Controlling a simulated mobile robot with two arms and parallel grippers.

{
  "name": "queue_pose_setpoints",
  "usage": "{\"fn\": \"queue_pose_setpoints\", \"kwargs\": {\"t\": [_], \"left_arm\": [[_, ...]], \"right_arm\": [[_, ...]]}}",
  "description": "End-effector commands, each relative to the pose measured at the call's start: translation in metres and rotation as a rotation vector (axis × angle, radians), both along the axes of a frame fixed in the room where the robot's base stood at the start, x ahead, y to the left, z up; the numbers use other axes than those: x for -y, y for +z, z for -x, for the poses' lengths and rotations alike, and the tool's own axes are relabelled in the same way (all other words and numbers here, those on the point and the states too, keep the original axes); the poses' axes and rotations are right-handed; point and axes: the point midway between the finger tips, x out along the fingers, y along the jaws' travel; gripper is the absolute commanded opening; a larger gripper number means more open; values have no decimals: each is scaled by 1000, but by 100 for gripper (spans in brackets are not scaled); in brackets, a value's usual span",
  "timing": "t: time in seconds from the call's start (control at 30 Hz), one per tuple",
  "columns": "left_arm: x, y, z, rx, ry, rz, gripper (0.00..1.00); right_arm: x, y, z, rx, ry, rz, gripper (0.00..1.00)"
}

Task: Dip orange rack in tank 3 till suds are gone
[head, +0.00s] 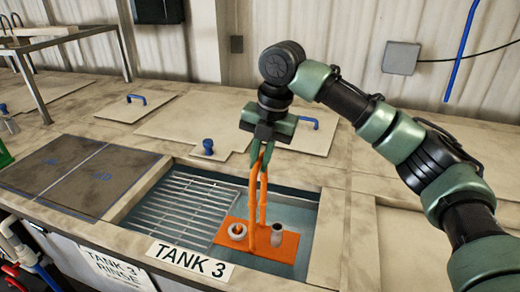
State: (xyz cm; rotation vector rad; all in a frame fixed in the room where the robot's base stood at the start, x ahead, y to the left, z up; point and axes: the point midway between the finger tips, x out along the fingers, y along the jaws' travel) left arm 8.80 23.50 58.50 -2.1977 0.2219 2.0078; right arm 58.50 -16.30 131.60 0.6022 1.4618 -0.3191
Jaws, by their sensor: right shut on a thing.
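The orange rack (257,238) has a flat base and a tall looped handle. It is inside the opening of tank 3 (192,259), at the right end. A pale ring-shaped part (237,231) and a grey cylindrical part (277,235) sit on its base. My right gripper (264,152) points down and is shut on the top of the handle. I cannot tell whether the base touches the bluish water (300,207). No clear suds show on the parts. My left gripper is out of view.
A slatted metal grate (180,208) fills the left of the tank opening. Lids with blue handles (136,99) lie on the counter behind. A dark panel (75,175) lies left of the tank. A metal frame (60,42) stands at the back left.

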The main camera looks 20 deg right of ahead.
Motion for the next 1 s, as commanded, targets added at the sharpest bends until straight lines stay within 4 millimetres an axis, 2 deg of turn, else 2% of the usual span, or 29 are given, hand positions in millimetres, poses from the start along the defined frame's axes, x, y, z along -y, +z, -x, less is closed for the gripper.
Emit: {"fn": "queue_pose_setpoints", "kwargs": {"t": [1.0], "left_arm": [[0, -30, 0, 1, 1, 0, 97]], "right_arm": [[0, -137, 0, 3, 1, -3, 0]]}}
